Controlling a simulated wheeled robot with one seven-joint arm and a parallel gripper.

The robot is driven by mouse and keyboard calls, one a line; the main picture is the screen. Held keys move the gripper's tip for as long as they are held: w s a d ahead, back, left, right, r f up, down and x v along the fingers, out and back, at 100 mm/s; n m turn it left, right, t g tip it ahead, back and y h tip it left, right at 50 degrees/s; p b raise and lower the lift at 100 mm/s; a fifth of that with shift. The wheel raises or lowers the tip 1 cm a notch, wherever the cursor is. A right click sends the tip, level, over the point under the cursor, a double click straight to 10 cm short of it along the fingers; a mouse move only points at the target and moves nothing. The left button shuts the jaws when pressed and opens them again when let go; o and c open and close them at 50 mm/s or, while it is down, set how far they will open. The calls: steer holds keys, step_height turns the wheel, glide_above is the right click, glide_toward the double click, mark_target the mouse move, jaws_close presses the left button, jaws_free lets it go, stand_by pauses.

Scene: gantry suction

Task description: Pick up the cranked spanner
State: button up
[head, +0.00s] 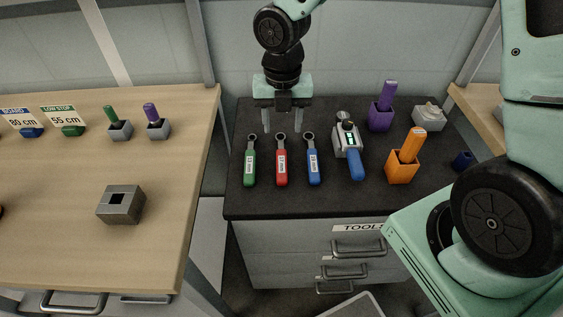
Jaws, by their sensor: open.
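Three spanners lie side by side on the dark cabinet top, ring ends away from me: one with a green handle (249,167), one red (281,167), one blue (313,167). Each handle has a white label too small to read. I cannot tell which one is the cranked spanner. My gripper (282,128) points down at the far ends of the spanners, its fingers apart with nothing between them. The fingers straddle the red spanner's ring in the picture; their height above the top is unclear.
The dark cabinet top (262,203) also bears a blue-handled tool with a display (348,150), an orange holder (402,170), a purple holder (380,117) and a white item (429,116). A wooden bench (60,215) with a grey block (121,205) stands left.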

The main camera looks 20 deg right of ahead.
mark_target(282, 158)
step_height(282, 158, down, 11)
steer(key=shift+w+f, duration=0.1)
steer(key=shift+f, duration=0.05)
jaws_close()
stand_by(0.5)
